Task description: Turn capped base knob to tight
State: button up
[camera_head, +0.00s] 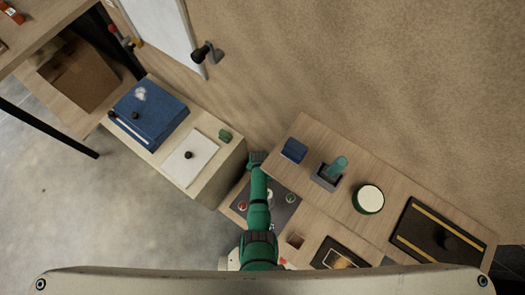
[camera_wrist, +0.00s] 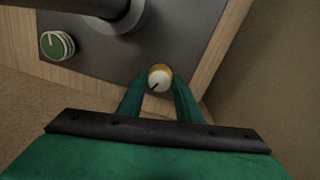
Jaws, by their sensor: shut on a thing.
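A small round knob with a white cap, a dark pointer mark and a yellow side (camera_wrist: 159,77) stands on a dark grey panel (camera_wrist: 190,30) in the wrist view. The pointer mark runs toward the lower left. My gripper (camera_wrist: 160,84) has its two green fingers on either side of this knob, shut on it. In the head view my gripper (camera_head: 257,158) is at the panel's far edge. The arm hides part of the panel there, and I cannot make out the knob in that view.
A green knob (camera_wrist: 57,45) sits on the panel, left of the gripper. A dark cylindrical part (camera_wrist: 125,15) rises between them at the top. In the head view a white board (camera_head: 190,158) lies left, and a blue block (camera_head: 294,150) and a teal-topped holder (camera_head: 328,175) stand right.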

jog(key=m, duration=0.7)
jog(key=shift+w+d, duration=0.1)
jog(key=shift+d, duration=0.05)
jog(key=m, duration=0.7)
jog(key=shift+m+y, duration=0.3)
jog(key=shift+m, duration=0.1)
jog(key=m, duration=0.3)
jog(key=shift+d, duration=0.1)
jog(key=m, duration=0.8)
jog(key=shift+m+y, duration=0.3)
jog(key=shift+m, duration=1.6)
jog(key=o, duration=1)
jog(key=shift+s, duration=0.2)
